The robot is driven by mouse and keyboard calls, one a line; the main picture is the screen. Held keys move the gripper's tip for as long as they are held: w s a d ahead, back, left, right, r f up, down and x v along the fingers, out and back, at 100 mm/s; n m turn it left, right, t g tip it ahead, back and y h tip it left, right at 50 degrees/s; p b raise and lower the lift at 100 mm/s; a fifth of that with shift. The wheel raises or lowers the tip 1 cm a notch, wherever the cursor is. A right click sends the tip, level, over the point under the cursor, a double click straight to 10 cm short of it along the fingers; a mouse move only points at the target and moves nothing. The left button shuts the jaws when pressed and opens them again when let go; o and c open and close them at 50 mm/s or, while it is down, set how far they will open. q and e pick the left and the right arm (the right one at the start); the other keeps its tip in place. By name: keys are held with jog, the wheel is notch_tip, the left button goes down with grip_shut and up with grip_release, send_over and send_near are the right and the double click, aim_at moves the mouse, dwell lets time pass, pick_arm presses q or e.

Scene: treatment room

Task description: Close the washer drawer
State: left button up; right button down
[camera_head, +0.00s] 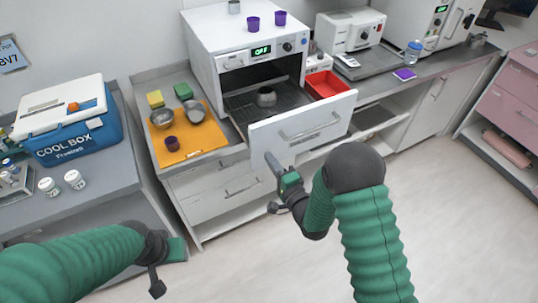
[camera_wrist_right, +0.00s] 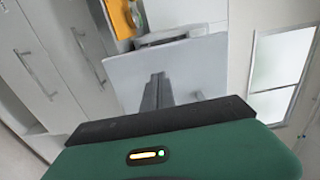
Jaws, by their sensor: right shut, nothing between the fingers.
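The white washer (camera_head: 225,68) stands on the counter with its drawer pulled well out. The drawer's white front panel (camera_head: 273,138) has a grey handle (camera_head: 309,131), and the panel also shows in the right wrist view (camera_wrist_right: 195,68).
Purple cups (camera_head: 253,23) stand on the washer. A blue cool box (camera_head: 72,130) is at far left. The floor (camera_head: 440,210) in front is clear.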

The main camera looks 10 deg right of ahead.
jog(key=shift+w, duration=0.7)
pick_arm(q)
jog(key=shift+d+r, duration=0.25)
jog(key=shift+d, duration=0.3)
pick_arm(e)
jog(key=shift+d, duration=0.3)
pick_arm(q)
jog(key=shift+a, duration=0.1)
pick_arm(e)
jog(key=shift+a, duration=0.1)
